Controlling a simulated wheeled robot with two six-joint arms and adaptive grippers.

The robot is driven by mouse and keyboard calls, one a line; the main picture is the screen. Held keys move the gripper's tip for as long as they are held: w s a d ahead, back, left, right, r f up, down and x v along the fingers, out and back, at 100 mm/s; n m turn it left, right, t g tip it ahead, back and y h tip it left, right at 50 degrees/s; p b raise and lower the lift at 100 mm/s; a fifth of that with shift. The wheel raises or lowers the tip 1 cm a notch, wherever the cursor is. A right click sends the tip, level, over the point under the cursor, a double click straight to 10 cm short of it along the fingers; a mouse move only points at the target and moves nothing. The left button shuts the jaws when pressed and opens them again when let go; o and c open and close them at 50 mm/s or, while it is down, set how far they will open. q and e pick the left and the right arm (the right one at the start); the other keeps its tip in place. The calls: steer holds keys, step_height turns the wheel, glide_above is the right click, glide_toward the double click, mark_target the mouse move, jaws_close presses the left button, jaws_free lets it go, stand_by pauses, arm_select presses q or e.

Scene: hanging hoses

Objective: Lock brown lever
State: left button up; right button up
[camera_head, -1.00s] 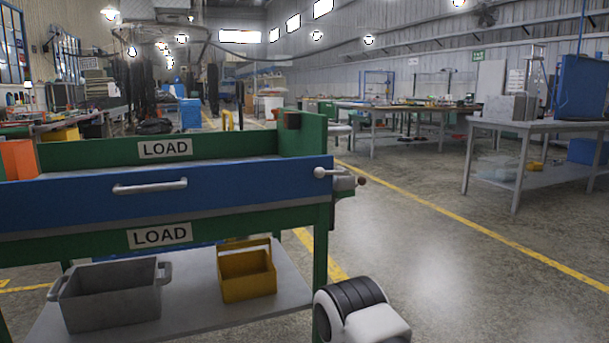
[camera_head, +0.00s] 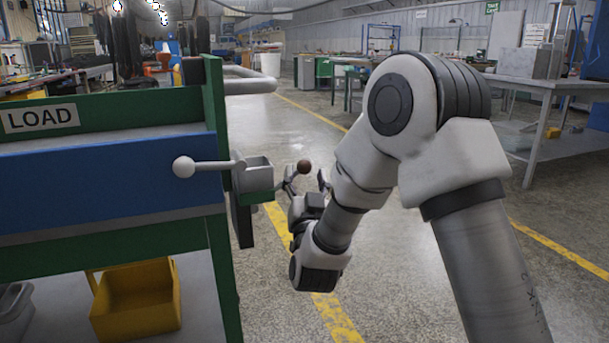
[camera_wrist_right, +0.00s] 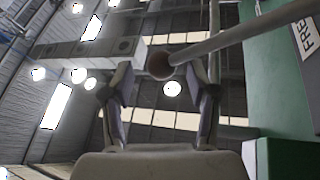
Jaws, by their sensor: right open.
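The brown lever's round knob (camera_head: 304,166) sticks out at the right end of the cart, beside a grey and green bracket (camera_head: 255,180). My right gripper (camera_head: 306,180) is open at this knob, coming from below, with a finger on either side in the picture. In the right wrist view the dark brown knob (camera_wrist_right: 160,66) shows between the two spread fingertips (camera_wrist_right: 160,88), and its grey rod (camera_wrist_right: 235,35) runs to the upper right. I cannot tell whether a finger touches it. My left gripper is out of view.
A white-knobbed lever (camera_head: 183,167) projects in front of the cart's blue panel (camera_head: 100,184). The cart's green post (camera_head: 214,110) and a grey rail (camera_head: 250,86) stand close by. A yellow bin (camera_head: 138,302) sits on the lower shelf.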

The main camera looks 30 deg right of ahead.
steer(key=x, duration=0.2)
steer(key=shift+w+r, duration=0.2)
steer(key=shift+w, duration=0.05)
steer(key=shift+w+d+r, duration=0.1)
steer(key=shift+w+d, duration=0.15)
jaws_close()
steer(key=shift+a, duration=0.1)
steer(key=shift+f+b, duration=0.2)
steer(key=shift+b, duration=0.1)
step_height(320, 180, down, 14)
steer(key=m+g+b, duration=0.2)
steer(key=m+g, duration=0.4)
steer(key=m, duration=0.7)
steer(key=shift+s+d+m, duration=0.15)
steer(key=shift+d+m, duration=0.1)
steer(key=shift+m, duration=0.15)
